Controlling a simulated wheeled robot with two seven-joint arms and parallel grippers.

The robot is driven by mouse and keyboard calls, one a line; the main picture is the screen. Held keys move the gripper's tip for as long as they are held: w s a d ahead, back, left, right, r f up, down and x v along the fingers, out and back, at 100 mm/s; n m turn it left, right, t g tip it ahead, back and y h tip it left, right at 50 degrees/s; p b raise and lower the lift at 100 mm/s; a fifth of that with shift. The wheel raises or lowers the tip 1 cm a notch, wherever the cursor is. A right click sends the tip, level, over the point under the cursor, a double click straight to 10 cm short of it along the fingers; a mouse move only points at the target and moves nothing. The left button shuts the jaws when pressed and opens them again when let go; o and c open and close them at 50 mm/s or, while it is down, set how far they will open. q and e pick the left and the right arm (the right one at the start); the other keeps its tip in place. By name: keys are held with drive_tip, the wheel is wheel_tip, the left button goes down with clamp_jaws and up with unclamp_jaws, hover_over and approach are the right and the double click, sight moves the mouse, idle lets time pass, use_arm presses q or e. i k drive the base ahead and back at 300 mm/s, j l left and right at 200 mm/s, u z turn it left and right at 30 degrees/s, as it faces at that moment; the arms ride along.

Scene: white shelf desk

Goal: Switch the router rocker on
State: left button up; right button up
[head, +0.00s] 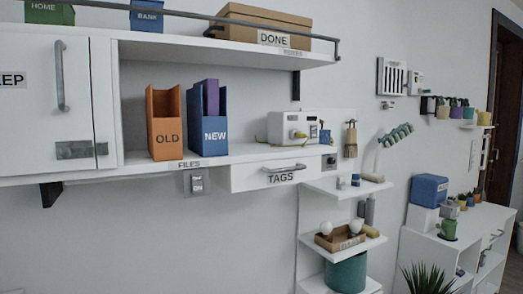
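A grey wall plate with a small white rocker-like switch (197,183) is below the shelf, under the FILES label, in the head view. Its small lettering and its position are too small to tell. A white box-shaped device (299,128) with a yellow cable stands on the shelf and may be the router. Dark round details show on its front, but I cannot make out a rocker there. Neither of my grippers is in view.
An orange OLD file box (164,123) and a blue NEW one (208,121) stand on the shelf (130,170). A TAGS drawer (281,174) hangs below the device. Small shelves (335,188) jut out at right. The wall below the plate is clear.

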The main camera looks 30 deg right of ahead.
sight(314, 135)
drive_tip(key=z, duration=1.15)
